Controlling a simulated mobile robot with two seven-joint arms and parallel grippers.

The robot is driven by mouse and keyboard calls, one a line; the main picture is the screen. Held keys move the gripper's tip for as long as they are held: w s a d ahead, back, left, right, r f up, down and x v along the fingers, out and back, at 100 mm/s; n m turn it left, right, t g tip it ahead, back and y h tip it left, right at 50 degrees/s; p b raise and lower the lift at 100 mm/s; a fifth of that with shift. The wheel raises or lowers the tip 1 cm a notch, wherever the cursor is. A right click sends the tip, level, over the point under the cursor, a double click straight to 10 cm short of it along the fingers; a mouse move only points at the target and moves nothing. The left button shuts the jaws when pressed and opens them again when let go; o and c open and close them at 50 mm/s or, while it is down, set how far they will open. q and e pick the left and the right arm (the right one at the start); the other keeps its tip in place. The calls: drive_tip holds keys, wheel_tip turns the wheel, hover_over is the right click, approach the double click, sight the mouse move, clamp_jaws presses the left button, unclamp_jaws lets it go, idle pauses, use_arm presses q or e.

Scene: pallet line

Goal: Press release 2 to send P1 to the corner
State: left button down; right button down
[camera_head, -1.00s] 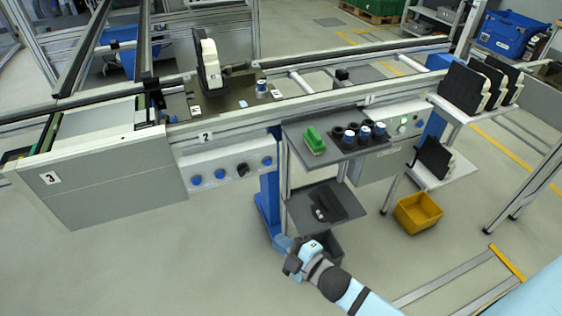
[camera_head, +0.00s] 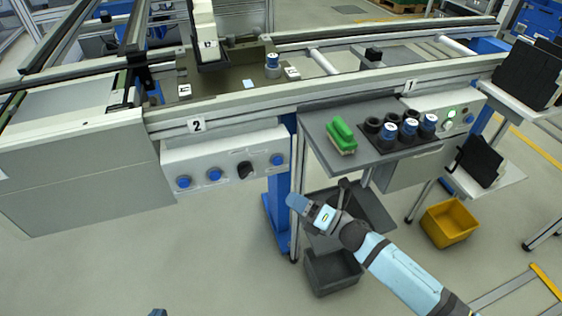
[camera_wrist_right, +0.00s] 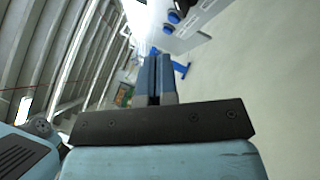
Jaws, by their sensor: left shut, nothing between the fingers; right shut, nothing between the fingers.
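The control panel (camera_head: 228,183) hangs under the label 2 plate (camera_head: 197,125). It carries a left blue button (camera_head: 183,182), a second blue button (camera_head: 214,175), a black knob (camera_head: 245,170) and a right blue button (camera_head: 277,160); their lettering is too small to read. Above it on the line is a dark pallet (camera_head: 225,88) with an upright white and black part (camera_head: 204,35) and a blue-topped cup (camera_head: 272,65). My right gripper (camera_head: 297,203) is shut and empty, below and apart from the panel's right end; its closed fingers (camera_wrist_right: 155,80) show in the wrist view. My left gripper (camera_head: 157,312) barely shows at the bottom edge.
A blue post (camera_head: 279,200) stands below the panel. A dark bin (camera_head: 332,270) and a yellow bin (camera_head: 450,221) are low down. Floor in front of the panel is clear.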

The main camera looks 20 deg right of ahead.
sight(278, 161)
use_arm(q)
drive_tip(key=shift+w+d+r+t+b, duration=0.15)
drive_tip(key=shift+d+t+b, duration=0.15)
drive_tip(key=shift+b, duration=0.7)
use_arm(e)
drive_tip(key=w, duration=0.9)
drive_tip(key=shift+a, duration=0.15)
drive_tip(key=shift+s, duration=0.1)
idle(0.4)
idle(0.6)
use_arm(q)
drive_tip(key=shift+f, duration=0.2)
use_arm(e)
drive_tip(key=shift+w, duration=0.45)
use_arm(q)
drive_tip(key=shift+f+b, duration=0.2)
drive_tip(key=shift+b, duration=0.15)
use_arm(e)
drive_tip(key=shift+w, duration=0.45)
idle(0.4)
use_arm(q)
drive_tip(key=shift+r, duration=0.25)
use_arm(e)
drive_tip(key=shift+s, duration=0.85)
